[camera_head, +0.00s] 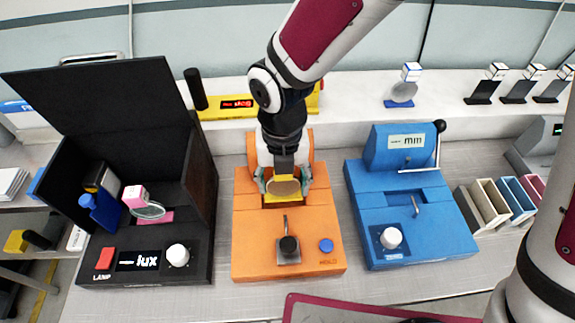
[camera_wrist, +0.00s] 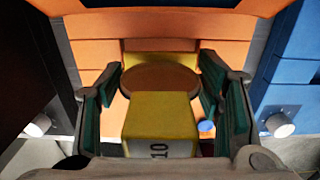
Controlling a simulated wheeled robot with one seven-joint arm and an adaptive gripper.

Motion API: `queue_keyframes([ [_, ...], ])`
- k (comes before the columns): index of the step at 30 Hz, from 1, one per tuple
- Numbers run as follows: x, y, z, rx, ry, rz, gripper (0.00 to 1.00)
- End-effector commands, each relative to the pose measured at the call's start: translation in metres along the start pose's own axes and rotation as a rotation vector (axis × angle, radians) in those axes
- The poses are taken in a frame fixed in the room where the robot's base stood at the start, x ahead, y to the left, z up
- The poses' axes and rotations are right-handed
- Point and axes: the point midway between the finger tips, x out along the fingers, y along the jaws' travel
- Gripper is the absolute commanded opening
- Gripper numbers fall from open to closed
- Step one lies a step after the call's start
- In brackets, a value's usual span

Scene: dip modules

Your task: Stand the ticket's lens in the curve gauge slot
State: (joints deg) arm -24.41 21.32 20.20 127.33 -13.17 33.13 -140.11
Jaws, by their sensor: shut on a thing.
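My gripper (camera_head: 284,178) is shut on a round amber lens (camera_head: 284,188) with a yellow grip block at the orange device (camera_head: 255,228) in the middle. In the wrist view the yellow block (camera_wrist: 160,122) marked 10 sits between my green-padded fingers, with the lens disc (camera_wrist: 160,78) beyond it. The lens is over the yellow-edged slot (camera_head: 283,204); I cannot tell whether it is seated or just above. The blue device (camera_head: 390,215) on the right has an mm display and its own slot. I cannot tell which device is the curve gauge. I see no readable ticket.
A black lux box (camera_head: 195,255) with a raised lid stands left, holding a pink-tabbed lens (camera_head: 152,211). Another lens (camera_head: 404,92) stands on the back shelf in a blue holder. Black stands (camera_head: 482,92) are at the shelf's right. Coloured bins (camera_head: 485,208) stand right of the blue device.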

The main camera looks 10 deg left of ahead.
Motion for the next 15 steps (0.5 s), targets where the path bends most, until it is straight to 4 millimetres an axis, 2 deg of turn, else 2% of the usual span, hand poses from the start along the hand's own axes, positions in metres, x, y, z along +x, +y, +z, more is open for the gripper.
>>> queue_keyframes([
  [3, 0.019, 0.000, -0.001, -0.002, 0.005, -0.002, 0.27],
  [6, 0.029, 0.000, -0.001, -0.002, 0.003, -0.002, 0.27],
  [15, 0.032, 0.000, 0.000, -0.001, 0.001, 0.000, 0.27],
])
